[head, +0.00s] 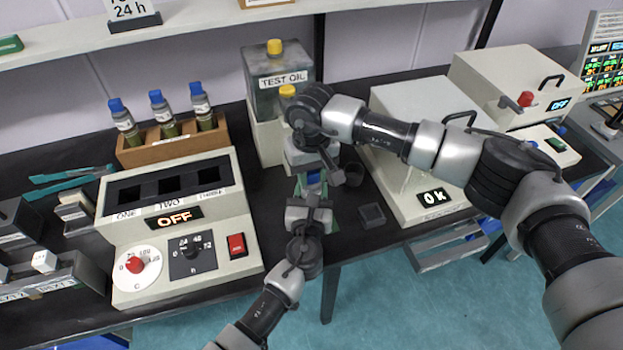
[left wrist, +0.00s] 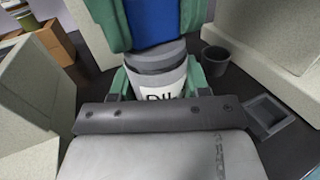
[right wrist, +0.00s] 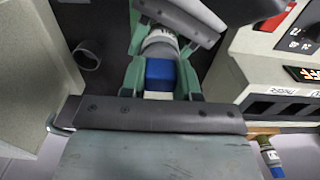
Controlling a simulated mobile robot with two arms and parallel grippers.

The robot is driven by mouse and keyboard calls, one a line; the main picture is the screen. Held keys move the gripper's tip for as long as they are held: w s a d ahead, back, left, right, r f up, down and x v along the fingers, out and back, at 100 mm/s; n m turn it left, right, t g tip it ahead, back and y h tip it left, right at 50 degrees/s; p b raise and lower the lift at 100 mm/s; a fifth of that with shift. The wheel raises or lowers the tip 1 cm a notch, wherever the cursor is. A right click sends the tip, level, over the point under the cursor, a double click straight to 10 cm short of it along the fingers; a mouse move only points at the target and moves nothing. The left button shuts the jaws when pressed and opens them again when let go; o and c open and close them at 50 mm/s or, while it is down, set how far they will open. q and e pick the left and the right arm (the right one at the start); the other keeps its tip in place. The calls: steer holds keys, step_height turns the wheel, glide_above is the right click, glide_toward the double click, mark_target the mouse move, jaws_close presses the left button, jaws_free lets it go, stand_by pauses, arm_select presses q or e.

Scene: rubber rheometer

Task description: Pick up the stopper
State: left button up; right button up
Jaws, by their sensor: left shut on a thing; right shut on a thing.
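A blue stopper (right wrist: 160,72) sits between the green fingers of my right gripper (head: 312,165), which is shut on it. The stopper also shows in the left wrist view (left wrist: 153,22). My left gripper (head: 309,192) is shut around a grey bottle with a white label (left wrist: 158,94); the label is partly hidden by the gripper body. The bottle also shows beyond the stopper in the right wrist view (right wrist: 160,42). The stopper lines up with the bottle's top end; I cannot tell whether it is seated in it. In the head view the grippers largely hide both.
A wooden rack (head: 175,148) with several blue-capped bottles stands behind the OFF heater block (head: 178,240). The test oil can (head: 278,90) is behind my grippers. A dark cup (head: 354,173) and small square tray (head: 372,215) sit beside the OK machine (head: 425,110).

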steer(key=shift+f, duration=0.1)
step_height(320, 180, up, 15)
stand_by(1.1)
arm_select(q)
steer(key=o, duration=1.1)
